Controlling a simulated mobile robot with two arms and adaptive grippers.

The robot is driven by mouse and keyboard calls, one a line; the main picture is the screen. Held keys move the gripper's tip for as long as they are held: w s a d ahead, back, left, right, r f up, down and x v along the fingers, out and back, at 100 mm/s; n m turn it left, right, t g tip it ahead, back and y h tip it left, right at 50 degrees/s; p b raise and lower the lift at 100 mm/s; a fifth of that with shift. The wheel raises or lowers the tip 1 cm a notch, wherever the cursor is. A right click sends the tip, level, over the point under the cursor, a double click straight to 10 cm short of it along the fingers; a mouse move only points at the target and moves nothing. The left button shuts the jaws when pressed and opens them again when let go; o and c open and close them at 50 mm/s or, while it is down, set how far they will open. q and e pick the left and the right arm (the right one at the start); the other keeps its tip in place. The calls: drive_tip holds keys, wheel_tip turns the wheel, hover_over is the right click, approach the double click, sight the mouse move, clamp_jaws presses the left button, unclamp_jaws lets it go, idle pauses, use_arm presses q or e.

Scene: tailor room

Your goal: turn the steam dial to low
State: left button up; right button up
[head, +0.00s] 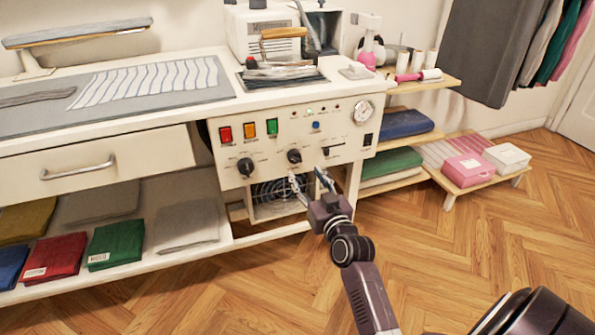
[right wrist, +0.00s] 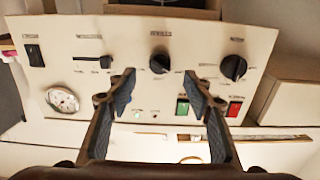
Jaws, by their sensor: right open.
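The white control panel (head: 341,134) on the front of the ironing station carries two black dials, a left one (head: 245,167) and a middle one (head: 294,156). Their labels are too small to read, so I cannot tell which is the steam dial. My right gripper (head: 307,178) is open and empty in front of the panel's lower edge, just below the middle dial. In the right wrist view the panel appears upside down; the middle dial (right wrist: 160,62) shows between and beyond the open fingertips, apart from them. The other dial (right wrist: 233,67) is to its right. My left gripper is out of view.
The panel also has a black slider (head: 333,151), a black switch (head: 368,139), a gauge (head: 364,112), and red (head: 225,134), orange (head: 250,130) and green (head: 272,127) buttons. A fan grille (head: 275,197) is below. The wooden floor (head: 440,260) in front is clear.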

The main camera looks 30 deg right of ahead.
sight(297, 160)
drive_tip(key=b+x, duration=0.1)
drive_tip(key=x, duration=0.4)
drive_tip(key=shift+w+d+r, duration=0.1)
drive_tip(key=shift+w+d, duration=0.05)
drive_tip(key=shift+w, duration=0.15)
drive_tip(key=shift+w+d, duration=0.15)
drive_tip(key=shift+w, duration=0.55)
drive_tip(key=shift+w+d+b, duration=0.1)
drive_tip(key=shift+w+b, duration=0.2)
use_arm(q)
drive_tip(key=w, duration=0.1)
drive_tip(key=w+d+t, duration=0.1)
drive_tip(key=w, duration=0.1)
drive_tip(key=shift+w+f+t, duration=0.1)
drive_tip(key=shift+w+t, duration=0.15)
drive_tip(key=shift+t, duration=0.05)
use_arm(e)
drive_tip(key=shift+c, duration=0.3)
